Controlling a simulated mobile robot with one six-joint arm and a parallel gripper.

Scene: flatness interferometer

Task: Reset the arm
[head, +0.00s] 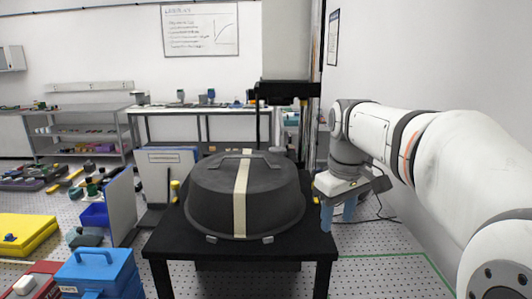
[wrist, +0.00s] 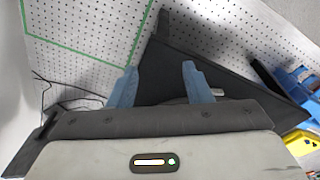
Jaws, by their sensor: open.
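My gripper (head: 338,214) has two blue fingers and hangs at the right edge of the black table (head: 170,240) in the head view. The fingers point down, spread apart, with nothing between them. In the wrist view my gripper (wrist: 154,84) is open and empty, with a corner of the black table (wrist: 190,50) and the perforated floor beyond it. My white arm reaches in from the right of the head view. A black domed cover (head: 215,200) with a handle and a pale strip down its middle sits on the table, left of my gripper and apart from it.
A blue toolbox (head: 98,272), a yellow case (head: 25,232) and a blue bin (head: 95,215) stand on the floor at left. A grey panel (head: 121,205) stands left of the table. Loose cable (head: 380,212) lies on the floor at right. A wall runs close along the right.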

